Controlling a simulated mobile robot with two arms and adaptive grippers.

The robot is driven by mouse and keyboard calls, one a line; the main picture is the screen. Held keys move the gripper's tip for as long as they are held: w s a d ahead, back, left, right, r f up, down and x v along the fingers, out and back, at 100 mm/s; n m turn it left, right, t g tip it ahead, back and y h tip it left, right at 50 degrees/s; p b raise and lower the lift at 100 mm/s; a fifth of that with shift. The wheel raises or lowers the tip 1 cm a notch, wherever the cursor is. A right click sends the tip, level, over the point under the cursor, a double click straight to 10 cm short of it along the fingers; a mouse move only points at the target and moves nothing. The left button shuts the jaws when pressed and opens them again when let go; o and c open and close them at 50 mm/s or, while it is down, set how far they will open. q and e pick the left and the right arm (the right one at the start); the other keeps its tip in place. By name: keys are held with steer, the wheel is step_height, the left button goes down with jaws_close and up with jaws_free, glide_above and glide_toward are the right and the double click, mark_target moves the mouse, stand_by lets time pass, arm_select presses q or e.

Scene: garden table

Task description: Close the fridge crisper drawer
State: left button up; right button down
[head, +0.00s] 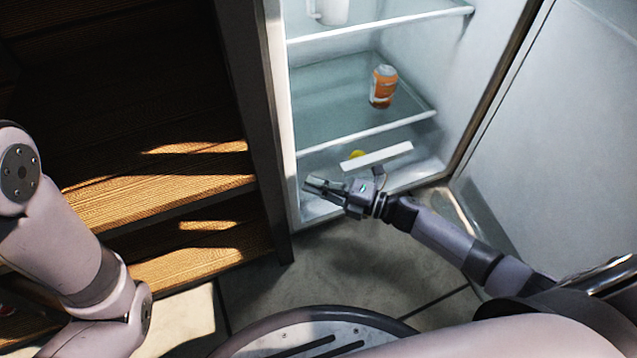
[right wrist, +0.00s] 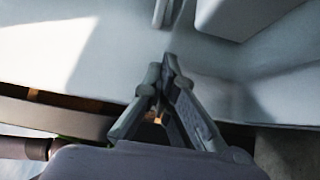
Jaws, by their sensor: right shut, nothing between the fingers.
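The crisper drawer (head: 377,157) is low in the open fridge, below the lower glass shelf. It shows a white front strip and a mostly clear body; how far it stands out is hard to tell. A small yellow item (head: 356,154) shows behind the strip. My right gripper (head: 312,184) is shut and empty, in front of the fridge's lower left part, left of and below the strip. In the right wrist view its fingertips (right wrist: 168,64) meet near a pale surface, with a white block-like part (right wrist: 235,14) beyond. Contact cannot be told. My left gripper is out of view.
The fridge door (head: 570,130) stands open at the right. An orange can (head: 383,86) stands on the lower glass shelf (head: 335,100), and a white pitcher (head: 330,10) on the shelf above. A wooden shelf unit (head: 160,200) borders the fridge on the left. Tiled floor (head: 270,285) lies in front.

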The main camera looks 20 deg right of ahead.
mark_target(313, 173)
steer(key=w, duration=0.4)
steer(key=shift+a+b, duration=0.15)
steer(key=shift+b, duration=0.25)
steer(key=shift+w+a, duration=0.1)
steer(key=shift+w, duration=0.5)
steer(key=shift+w+r, duration=0.1)
steer(key=shift+r, duration=0.05)
